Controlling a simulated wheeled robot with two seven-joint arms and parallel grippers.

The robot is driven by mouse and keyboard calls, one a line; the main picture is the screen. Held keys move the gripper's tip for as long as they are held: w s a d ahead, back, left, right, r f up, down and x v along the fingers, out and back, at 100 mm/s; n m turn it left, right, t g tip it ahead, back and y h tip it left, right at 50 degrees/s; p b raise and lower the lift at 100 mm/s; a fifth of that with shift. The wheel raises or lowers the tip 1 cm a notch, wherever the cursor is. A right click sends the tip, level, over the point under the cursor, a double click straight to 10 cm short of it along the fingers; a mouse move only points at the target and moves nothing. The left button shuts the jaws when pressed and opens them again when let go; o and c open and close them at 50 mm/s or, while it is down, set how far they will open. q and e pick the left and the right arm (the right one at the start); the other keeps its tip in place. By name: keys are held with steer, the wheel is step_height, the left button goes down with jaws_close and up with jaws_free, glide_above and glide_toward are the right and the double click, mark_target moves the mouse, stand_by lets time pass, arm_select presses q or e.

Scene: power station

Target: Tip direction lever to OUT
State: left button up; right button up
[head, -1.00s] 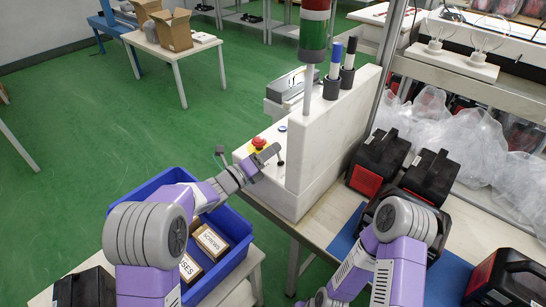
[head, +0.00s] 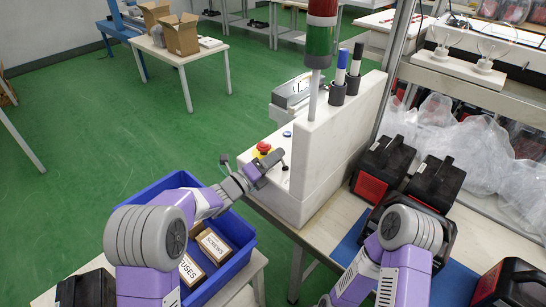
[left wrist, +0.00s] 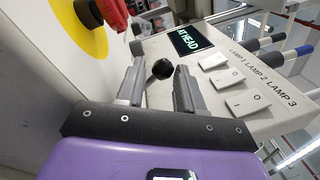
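The lever shows in the left wrist view as a black ball knob (left wrist: 161,68) on a thin stem on the white control box. In the head view the small dark knob (head: 285,167) is beside my left gripper (head: 266,164). In the left wrist view my left gripper (left wrist: 157,88) has its two grey fingers apart, one on each side of the knob's line. The knob shows in the gap, with space to both fingers; I cannot tell whether it is within their reach. No OUT marking can be read. My right forearm is at the bottom right; its gripper is out of view.
A red stop button (head: 263,148) on a yellow base is close to my left gripper. A dark display (left wrist: 190,39) with green letters and white lamp switches (left wrist: 228,78) are on the box. A blue bin (head: 240,255) with cartons is below my left arm.

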arm_select(q)
steer(key=shift+a+r, duration=0.15)
steer(key=shift+s+a, duration=0.2)
steer(key=shift+a, duration=0.1)
steer(key=p+v, duration=0.1)
steer(key=v, duration=0.5)
steer(key=shift+s+a, duration=0.2)
steer(key=shift+s, duration=0.05)
